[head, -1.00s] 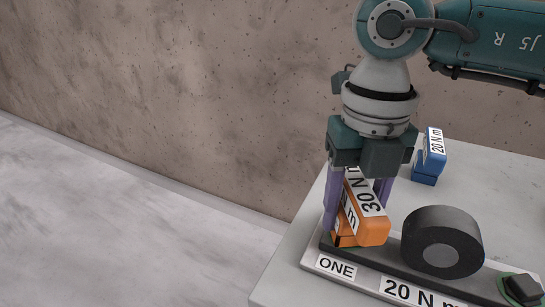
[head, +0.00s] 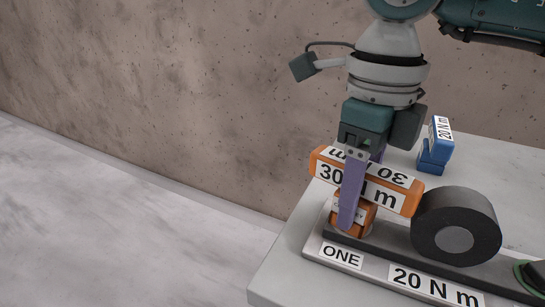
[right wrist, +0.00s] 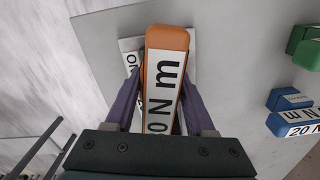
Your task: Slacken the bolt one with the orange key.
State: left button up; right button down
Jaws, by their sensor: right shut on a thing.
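The orange key (head: 411,199), labelled 30 N m, is upright over the left end of the dark bar, above the ONE label (head: 342,256). Its long head lies across, and its lower part (head: 340,220) reaches down to where bolt one would be. The key hides that bolt. My right gripper (head: 352,213) is shut on the orange key, with purple fingers on both sides of it. The right wrist view also shows the key (right wrist: 166,38) between the fingers. My left gripper is not in view.
A black round roller (head: 455,225) stands on the bar close to the key's right end. A blue 20 N m key (head: 436,150) stands behind on the slab (head: 290,262). A green key (right wrist: 306,47) shows in the right wrist view. A concrete wall is behind.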

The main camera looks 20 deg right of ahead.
jog(key=n+b, duration=0.1)
jog(key=n, duration=0.1)
jog(key=shift+f+n, duration=0.15)
jog(key=shift+n, duration=0.15)
jog(key=shift+r+p, duration=0.95)
jog(key=shift+r, duration=0.2)
jog(key=shift+r+p, duration=0.55)
jog(key=shift+r, duration=0.25)
jog(key=shift+r+p, duration=1.9)
jog(key=shift+r, duration=0.65)
jog(key=shift+f, duration=0.1)
